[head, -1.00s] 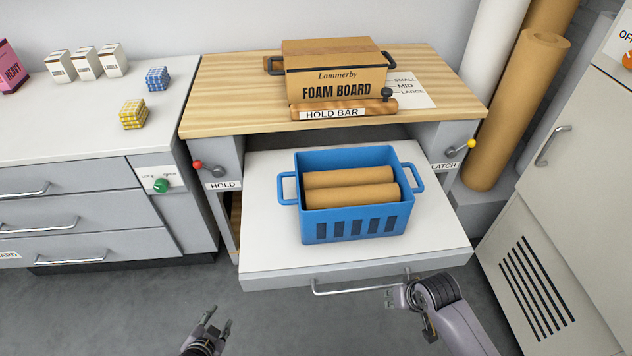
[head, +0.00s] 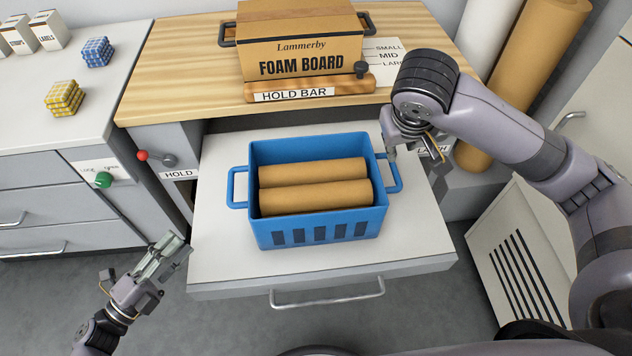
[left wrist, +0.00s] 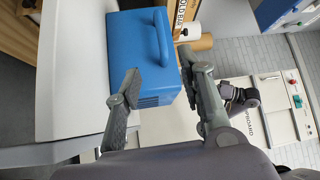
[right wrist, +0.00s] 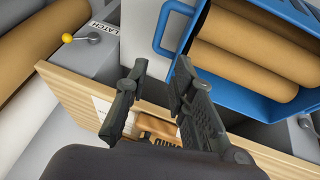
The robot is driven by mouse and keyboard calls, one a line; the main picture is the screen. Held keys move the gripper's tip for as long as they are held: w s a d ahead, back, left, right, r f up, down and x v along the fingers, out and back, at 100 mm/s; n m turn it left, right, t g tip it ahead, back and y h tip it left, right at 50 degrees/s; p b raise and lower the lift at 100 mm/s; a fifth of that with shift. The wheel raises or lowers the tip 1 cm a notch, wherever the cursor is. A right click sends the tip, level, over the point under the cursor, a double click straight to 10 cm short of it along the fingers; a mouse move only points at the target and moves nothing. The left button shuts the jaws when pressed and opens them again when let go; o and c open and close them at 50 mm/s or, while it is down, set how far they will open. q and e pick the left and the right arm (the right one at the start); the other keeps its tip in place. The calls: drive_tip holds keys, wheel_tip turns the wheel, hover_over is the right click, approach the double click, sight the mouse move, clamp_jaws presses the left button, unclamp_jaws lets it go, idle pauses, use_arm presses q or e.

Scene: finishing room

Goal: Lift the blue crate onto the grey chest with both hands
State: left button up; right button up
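The blue crate (head: 310,232) sits upright on a pulled-out white shelf (head: 225,265) and holds two brown rolls (head: 315,183). It has a loop handle on each side. My right gripper (head: 410,150) is open and empty just above and beside the right handle (head: 394,172); the right wrist view shows that handle (right wrist: 165,35) ahead of the fingers. My left gripper (head: 174,247) is open off the shelf's left front edge, apart from the left handle (head: 238,188). The left wrist view shows the crate (left wrist: 145,55) beyond the fingers. A grey drawer chest (head: 60,185) with a white top stands at left.
A foam board box (head: 300,45) and hold bar (head: 310,88) are on the wooden bench top (head: 180,60) behind the crate. Yellow (head: 64,97) and blue (head: 97,51) checked stacks lie on the chest top. A red-knobbed lever (head: 150,157) is left of the shelf.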

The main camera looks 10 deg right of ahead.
sight(230, 190)
use_arm(q)
drive_tip(key=shift+s, duration=0.25)
use_arm(e)
drive_tip(key=shift+s+r, duration=0.15)
drive_tip(key=shift+r, duration=0.05)
